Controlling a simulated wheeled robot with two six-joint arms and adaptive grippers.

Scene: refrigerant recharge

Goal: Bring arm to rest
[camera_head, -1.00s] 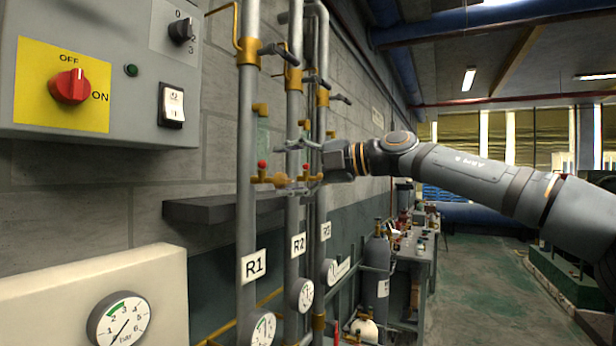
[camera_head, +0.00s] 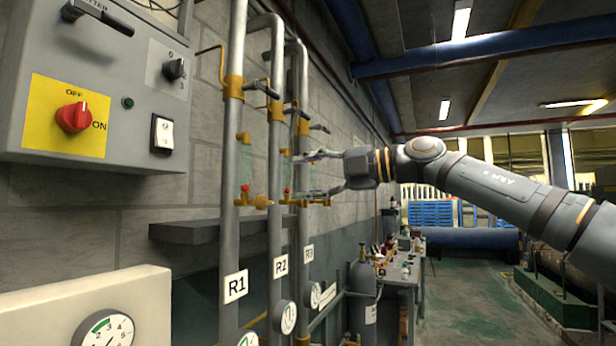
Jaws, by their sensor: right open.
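My right arm (camera_head: 500,185) comes in from the right and reaches toward the pipes. My right gripper (camera_head: 305,174) is open, with its two fingers apart and pointing left. Its fingertips are close to the vertical pipes and the small brass valves. I cannot tell whether they touch the pipe labelled R3. Nothing shows between the fingers. My left gripper is not in view.
Pipes labelled R1 (camera_head: 235,288), R2 (camera_head: 280,267) and R3 (camera_head: 308,253) stand by the block wall, with brass valves (camera_head: 257,201). A grey control box (camera_head: 105,95) hangs at left. A cluttered bench (camera_head: 408,268) and gas cylinder (camera_head: 362,297) stand behind. Green floor (camera_head: 470,300) is clear.

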